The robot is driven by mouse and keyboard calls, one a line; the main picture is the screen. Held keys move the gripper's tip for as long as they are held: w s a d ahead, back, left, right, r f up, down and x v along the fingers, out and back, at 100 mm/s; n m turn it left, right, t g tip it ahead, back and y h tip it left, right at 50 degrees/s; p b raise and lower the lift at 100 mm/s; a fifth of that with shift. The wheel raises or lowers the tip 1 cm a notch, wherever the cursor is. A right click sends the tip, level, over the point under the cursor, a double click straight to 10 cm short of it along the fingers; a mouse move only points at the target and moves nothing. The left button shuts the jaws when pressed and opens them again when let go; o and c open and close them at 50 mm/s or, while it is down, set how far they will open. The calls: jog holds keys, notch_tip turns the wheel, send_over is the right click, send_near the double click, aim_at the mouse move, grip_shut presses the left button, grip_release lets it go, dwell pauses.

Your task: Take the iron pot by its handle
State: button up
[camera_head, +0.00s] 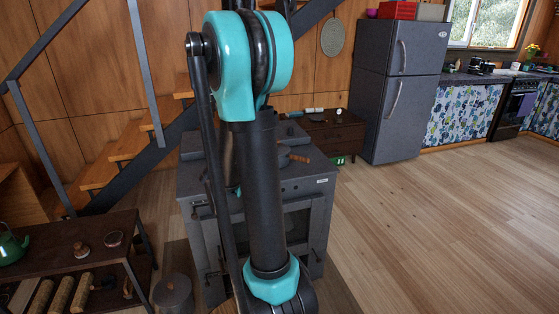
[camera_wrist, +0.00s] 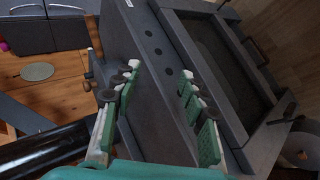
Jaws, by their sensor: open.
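A dark iron pot (camera_head: 283,152) with a brown wooden handle (camera_head: 300,158) sits on top of the grey stove (camera_head: 312,188), partly hidden behind my arm. The handle points to the right in the head view. In the wrist view my gripper (camera_wrist: 158,70) is open and empty, its green-padded fingers spread in front of the stove front (camera_wrist: 150,45). A small brown piece shows left of the fingers there; I cannot tell whether it is the pot's handle.
A low shelf (camera_head: 75,240) holds a green kettle (camera_head: 12,247) at the left. A lidded grey container (camera_head: 173,293) stands on the floor beside the stove. A fridge (camera_head: 398,90) stands behind to the right. The wooden floor at the right is clear.

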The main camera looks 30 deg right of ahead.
aim_at(295, 159)
jog(key=w+d+r+n+h, duration=0.2)
jog(key=w+d+r+h, duration=0.1)
jog(key=w+d+h, duration=0.3)
jog(key=x, duration=0.6)
jog(key=w+x, duration=0.1)
jog(key=x, duration=1.2)
jog(key=shift+w+a+f, duration=0.1)
jog(key=shift+a+f, duration=0.15)
jog(key=shift+a, duration=0.05)
jog(key=shift+c, duration=0.5)
grip_shut()
